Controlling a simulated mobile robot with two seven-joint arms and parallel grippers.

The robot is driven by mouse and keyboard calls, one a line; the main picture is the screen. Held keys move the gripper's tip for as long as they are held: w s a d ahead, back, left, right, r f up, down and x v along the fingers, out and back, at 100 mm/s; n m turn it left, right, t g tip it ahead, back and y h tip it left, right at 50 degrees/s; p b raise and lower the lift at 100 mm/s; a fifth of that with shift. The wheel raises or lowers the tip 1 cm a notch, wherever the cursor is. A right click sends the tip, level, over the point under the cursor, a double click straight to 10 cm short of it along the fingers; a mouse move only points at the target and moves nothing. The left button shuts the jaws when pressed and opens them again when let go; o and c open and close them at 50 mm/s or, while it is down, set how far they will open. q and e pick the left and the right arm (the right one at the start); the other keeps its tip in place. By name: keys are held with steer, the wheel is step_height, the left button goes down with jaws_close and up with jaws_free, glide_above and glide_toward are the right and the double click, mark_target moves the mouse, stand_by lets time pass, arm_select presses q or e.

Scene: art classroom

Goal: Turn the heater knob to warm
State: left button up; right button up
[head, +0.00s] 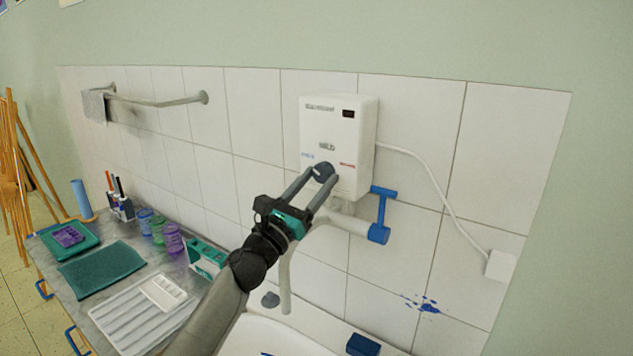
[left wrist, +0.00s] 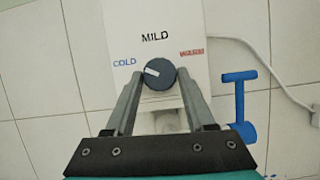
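The white heater (head: 338,125) is mounted on the tiled wall. Its round dark knob (left wrist: 159,74) is low on the front face, with COLD printed to the left, MILD above and WARM in red to the right. The knob's white pointer line is toward the upper left, between COLD and MILD. My left gripper (head: 318,174) is at the knob, with one finger on each side. In the left wrist view the fingers look open, with a narrow gap to the knob on each side; contact is not clear. My right gripper is not in view.
A pipe with a blue valve handle (head: 380,233) sits below right of the heater, and a white cord (head: 437,185) runs to a wall box. Below are a sink (head: 265,335) and a counter with cups, a green box (head: 205,257) and a white tray (head: 130,315).

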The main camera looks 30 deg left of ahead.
arm_select(q)
jaws_close()
